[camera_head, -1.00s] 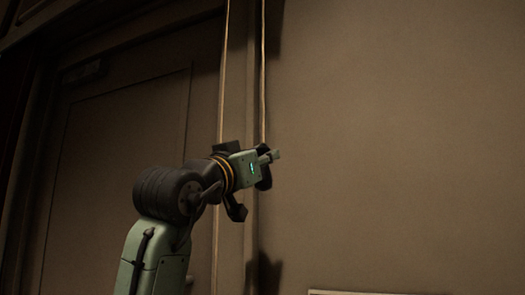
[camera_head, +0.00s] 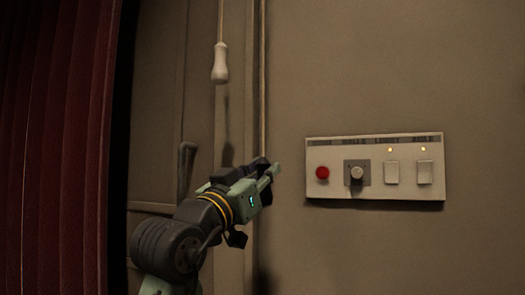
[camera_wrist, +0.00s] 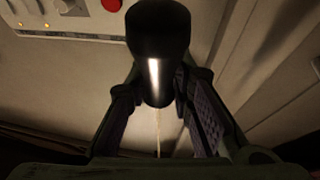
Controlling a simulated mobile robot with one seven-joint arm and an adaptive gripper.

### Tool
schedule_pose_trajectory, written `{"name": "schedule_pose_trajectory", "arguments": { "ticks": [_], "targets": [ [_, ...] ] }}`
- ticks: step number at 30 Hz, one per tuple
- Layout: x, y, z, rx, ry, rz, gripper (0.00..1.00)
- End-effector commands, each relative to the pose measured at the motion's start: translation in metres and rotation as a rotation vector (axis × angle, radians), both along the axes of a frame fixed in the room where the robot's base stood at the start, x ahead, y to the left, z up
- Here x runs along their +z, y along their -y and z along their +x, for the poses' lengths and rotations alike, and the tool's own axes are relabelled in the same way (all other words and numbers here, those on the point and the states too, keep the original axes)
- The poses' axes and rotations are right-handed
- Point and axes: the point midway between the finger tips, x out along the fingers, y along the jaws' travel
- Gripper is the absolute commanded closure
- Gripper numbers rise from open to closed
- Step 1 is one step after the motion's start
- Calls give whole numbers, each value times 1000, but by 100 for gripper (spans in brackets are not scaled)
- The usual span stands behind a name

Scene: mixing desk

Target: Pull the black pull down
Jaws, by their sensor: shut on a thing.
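The black pull (camera_wrist: 158,52) is a dark, rounded handle in the wrist view, sitting between my two fingers. Its thin cord (camera_wrist: 158,130) shows beyond it. In the head view its cord (camera_head: 263,90) runs straight down along the wall to my gripper (camera_head: 266,182). My gripper is shut on the black pull. In the head view the pull is mostly hidden by my gripper. A white pull (camera_head: 219,66) hangs on a second cord, up and left of my gripper, apart from it.
A wall panel (camera_head: 320,190) to the right carries a red button (camera_head: 322,172), a knob (camera_head: 357,174) and two white switches with lit lamps above them. A door with a dark handle (camera_head: 186,165) is on the left, beside a dark red curtain (camera_head: 50,150).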

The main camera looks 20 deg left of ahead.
Motion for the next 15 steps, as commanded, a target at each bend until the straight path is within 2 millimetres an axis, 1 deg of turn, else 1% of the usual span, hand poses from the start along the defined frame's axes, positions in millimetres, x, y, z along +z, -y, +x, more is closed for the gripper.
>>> {"name": "schedule_pose_trajectory", "arguments": {
  "ticks": [1, 6, 10, 12, 15],
  "targets": [
    [-29, 3, 0, -6, 0, 1, 100],
    [-80, 3, -1, -6, 1, 4, 100],
    [-109, 3, -1, -6, 1, 3, 100],
    [-122, 3, -1, -6, 1, 4, 100],
    [-135, 3, -1, -6, 2, 4, 100]
  ]
}}
